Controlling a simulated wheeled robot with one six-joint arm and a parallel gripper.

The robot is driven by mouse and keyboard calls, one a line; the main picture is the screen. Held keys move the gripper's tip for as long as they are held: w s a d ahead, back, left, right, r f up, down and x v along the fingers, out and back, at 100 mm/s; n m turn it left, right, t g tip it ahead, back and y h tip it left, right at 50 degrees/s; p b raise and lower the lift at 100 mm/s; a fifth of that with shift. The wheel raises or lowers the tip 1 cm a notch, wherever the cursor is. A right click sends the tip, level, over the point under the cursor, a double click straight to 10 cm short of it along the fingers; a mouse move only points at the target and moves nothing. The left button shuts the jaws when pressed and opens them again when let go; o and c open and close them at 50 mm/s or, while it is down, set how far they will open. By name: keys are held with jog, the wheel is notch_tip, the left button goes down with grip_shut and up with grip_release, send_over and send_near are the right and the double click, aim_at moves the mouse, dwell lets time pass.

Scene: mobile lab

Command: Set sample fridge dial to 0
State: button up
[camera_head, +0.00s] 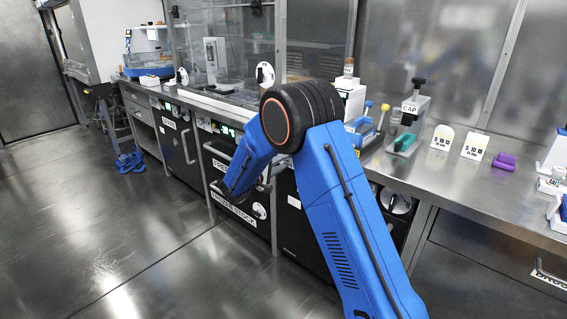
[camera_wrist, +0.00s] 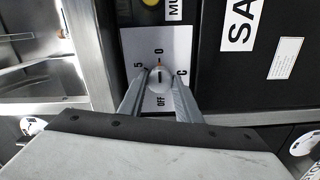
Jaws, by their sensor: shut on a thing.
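The sample fridge dial (camera_wrist: 159,73) is a small round pale knob in the upper middle of the wrist view. It sits on a white plate (camera_wrist: 137,42) marked 5, 0, C and OFF. The 0 is just above the knob and OFF is below it. My gripper (camera_wrist: 160,83) is shut on the knob, with one finger on its left side and one on its right. A small tan mark shows at the knob's top edge, on the side of the 0. The black fridge front (camera_wrist: 225,90) beside the plate carries a label starting "SA". My arm hides the dial in the head view.
A row of black under-counter units (camera_head: 208,160) stands behind my arm, one labelled FROZEN STOCK. The steel counter (camera_head: 445,178) above holds a CAP dispenser (camera_head: 414,108), white number cards (camera_head: 442,138) and a purple block (camera_head: 504,161).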

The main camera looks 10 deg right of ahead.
jog(key=shift+s+f, duration=0.1)
dwell(0.4)
jog(key=o, duration=1.1)
jog(key=shift+c, duration=0.2)
jog(key=v, duration=1.7)
jog(key=shift+a, duration=0.15)
jog(key=shift+s, duration=0.1)
